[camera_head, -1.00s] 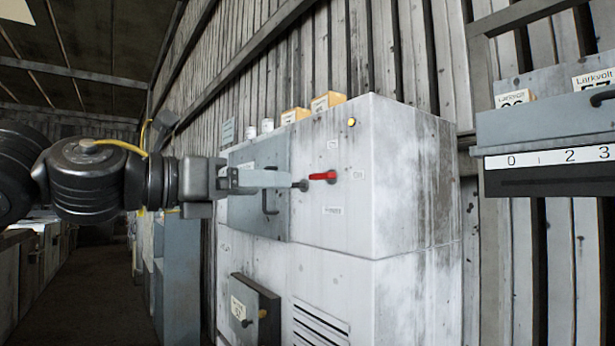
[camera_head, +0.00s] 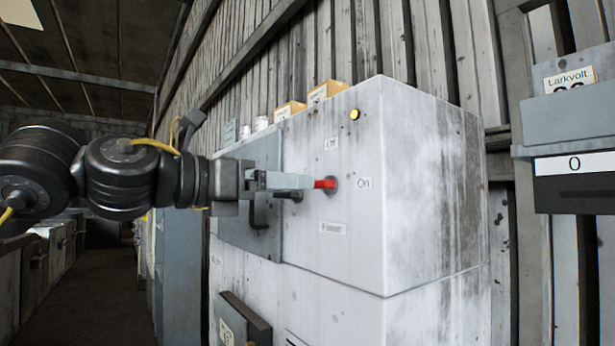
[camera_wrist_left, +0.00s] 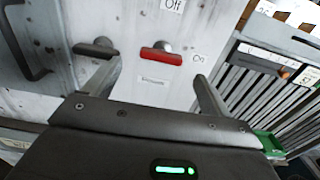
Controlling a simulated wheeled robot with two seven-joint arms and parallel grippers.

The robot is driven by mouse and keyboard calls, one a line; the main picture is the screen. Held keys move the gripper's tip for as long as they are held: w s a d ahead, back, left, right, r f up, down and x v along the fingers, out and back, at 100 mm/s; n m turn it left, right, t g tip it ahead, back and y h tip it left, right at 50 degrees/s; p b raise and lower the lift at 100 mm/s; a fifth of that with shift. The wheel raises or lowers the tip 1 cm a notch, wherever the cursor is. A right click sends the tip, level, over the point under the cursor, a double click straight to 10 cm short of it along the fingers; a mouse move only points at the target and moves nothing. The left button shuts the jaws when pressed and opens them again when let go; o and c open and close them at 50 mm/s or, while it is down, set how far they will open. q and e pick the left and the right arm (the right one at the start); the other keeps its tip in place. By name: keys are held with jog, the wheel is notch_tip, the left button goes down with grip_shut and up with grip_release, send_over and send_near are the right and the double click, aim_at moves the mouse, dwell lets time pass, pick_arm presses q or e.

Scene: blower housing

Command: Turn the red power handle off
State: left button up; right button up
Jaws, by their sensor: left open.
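The red power handle (camera_head: 326,184) is on the white cabinet front and lies about level, its free end pointing left from its pivot. An "On" label (camera_head: 364,183) is to its right and an "Off" label (camera_head: 331,143) above it. My left gripper (camera_head: 312,182) is open at the handle, its fingers partly covering it in the head view. In the left wrist view the red handle (camera_wrist_left: 161,56) shows between the two spread fingertips of my left gripper (camera_wrist_left: 158,70); contact cannot be told. My right gripper is not in view.
A grey door (camera_head: 235,234) with a pull handle is further left on the cabinet (camera_head: 430,190). A yellow lamp (camera_head: 354,114) is above. A grey box (camera_head: 575,125) hangs on the right wall.

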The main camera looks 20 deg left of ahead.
aim_at(322, 185)
pick_arm(q)
jog(key=p+x, duration=0.1)
jog(key=x, duration=0.4)
jog(key=shift+w+d+p, duration=0.25)
jog(key=shift+p, duration=0.05)
jog(key=c, duration=1)
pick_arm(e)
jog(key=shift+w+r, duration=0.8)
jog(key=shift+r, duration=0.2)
